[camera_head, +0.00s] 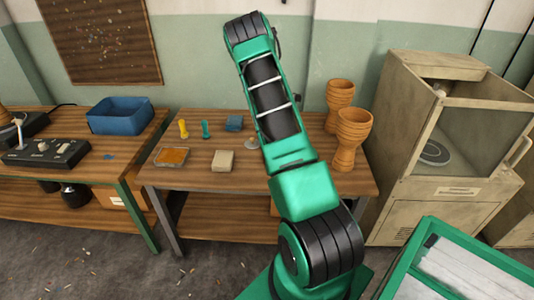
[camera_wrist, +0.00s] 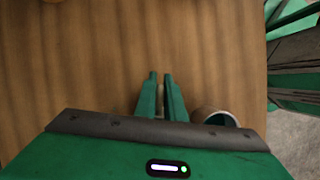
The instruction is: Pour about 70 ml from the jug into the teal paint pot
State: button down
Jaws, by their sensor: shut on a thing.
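In the wrist view my gripper (camera_wrist: 160,77) points over a brown wooden surface, its two green fingers close together. A thin pale thing (camera_wrist: 160,103) shows between them, mostly hidden; I cannot tell what part of what it is. In the head view my own arm hides the gripper. Neither the jug nor the teal paint pot can be made out for sure there.
The wooden table (camera_head: 220,185) holds a small teal thing (camera_head: 206,129), a yellow one (camera_head: 183,129), a pale block (camera_head: 223,161), an orange-filled tray (camera_head: 171,156) and a blue item (camera_head: 234,123).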

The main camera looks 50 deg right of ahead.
jog(key=shift+s, duration=0.15)
jog(key=shift+s+a+r+m+t+h, duration=0.3)
jog(key=shift+a+t+h, duration=0.2)
jog(key=shift+h, duration=0.4)
jog(key=shift+s+a+r+m+t+h, duration=0.15)
jog(key=shift+s+a+t+h, duration=0.35)
jog(key=shift+h, duration=0.4)
jog(key=shift+s+a+r+m+t+h+p, duration=0.25)
jog(key=shift+a+r+t+h, duration=0.35)
jog(key=shift+h, duration=0.55)
jog(key=shift+s+a+r+m+t+h+p, duration=0.1)
jog(key=shift+s+a+r+m+t+h, duration=0.15)
jog(key=shift+r+h, duration=0.7)
jog(key=shift+s+a+r+m+t+h+p, duration=0.15)
jog(key=shift+a+r+m+t+h, duration=0.3)
jog(key=shift+h, duration=0.85)
jog(key=shift+r+h, duration=0.2)
jog(key=shift+h, duration=0.1)
jog(key=shift+a+f+m+t+h, duration=0.15)
jog(key=shift+f+m+t+h, duration=0.2)
jog(key=shift+h, duration=0.35)
jog(key=shift+s+a+r+h, duration=0.1)
jog(key=shift+s+r+h, duration=0.05)
jog(key=shift+r+h, duration=0.8)
jog(key=shift+a+r+m+t+h, duration=0.25)
jog(key=shift+r+m+h, duration=0.2)
jog(key=shift+h, duration=0.2)
